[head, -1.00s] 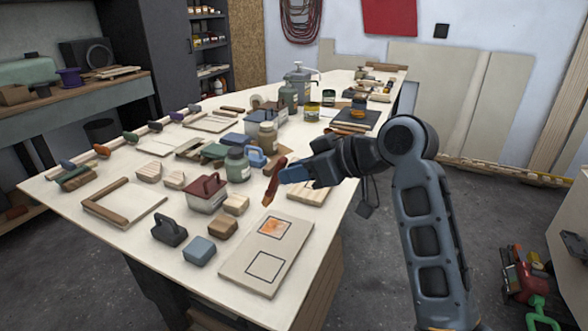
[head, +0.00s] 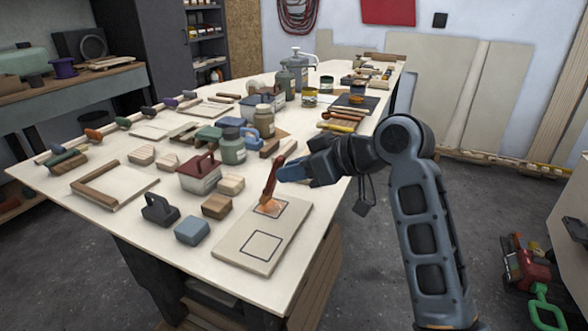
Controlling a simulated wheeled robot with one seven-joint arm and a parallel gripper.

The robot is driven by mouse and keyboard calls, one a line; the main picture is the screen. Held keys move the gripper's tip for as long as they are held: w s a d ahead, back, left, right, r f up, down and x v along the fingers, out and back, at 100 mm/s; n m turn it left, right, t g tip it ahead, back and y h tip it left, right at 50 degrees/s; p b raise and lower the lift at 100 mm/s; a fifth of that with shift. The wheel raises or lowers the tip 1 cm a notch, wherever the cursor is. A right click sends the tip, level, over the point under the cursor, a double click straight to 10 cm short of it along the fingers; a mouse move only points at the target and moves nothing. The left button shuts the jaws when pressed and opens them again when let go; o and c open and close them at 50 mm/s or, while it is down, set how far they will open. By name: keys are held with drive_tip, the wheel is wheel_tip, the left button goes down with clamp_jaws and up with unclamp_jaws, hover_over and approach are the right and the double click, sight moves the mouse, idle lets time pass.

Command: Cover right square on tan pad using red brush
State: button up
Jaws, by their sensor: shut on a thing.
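My gripper (head: 283,173) is shut on the red brush (head: 271,183), above the far part of the tan pad (head: 226,249). The brush is nearly upright, tilted a little, with its bristle end down at the far square (head: 285,206). Orange paint shows in that square around the bristles, which hide part of it; I cannot tell for sure whether they touch the pad. The near square (head: 261,246) is a bare dark outline with no paint in it.
A blue-grey block (head: 192,231), a wooden block (head: 217,205) and a dark handled tool (head: 160,210) stand left of the pad. A red-lidded box (head: 198,174) and a grey-green jar (head: 233,150) are behind them. The table's edge runs close along the pad's right side.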

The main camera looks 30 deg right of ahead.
clamp_jaws()
drive_tip(key=shift+w, duration=0.1)
drive_tip(key=shift+a+f, duration=0.1)
drive_tip(key=shift+f, duration=0.45)
idle(0.7)
drive_tip(key=shift+s+d, duration=0.65)
drive_tip(key=shift+s, duration=0.25)
drive_tip(key=shift+s+d+p, duration=0.55)
drive_tip(key=shift+s+d, duration=0.05)
drive_tip(key=shift+s, duration=0.2)
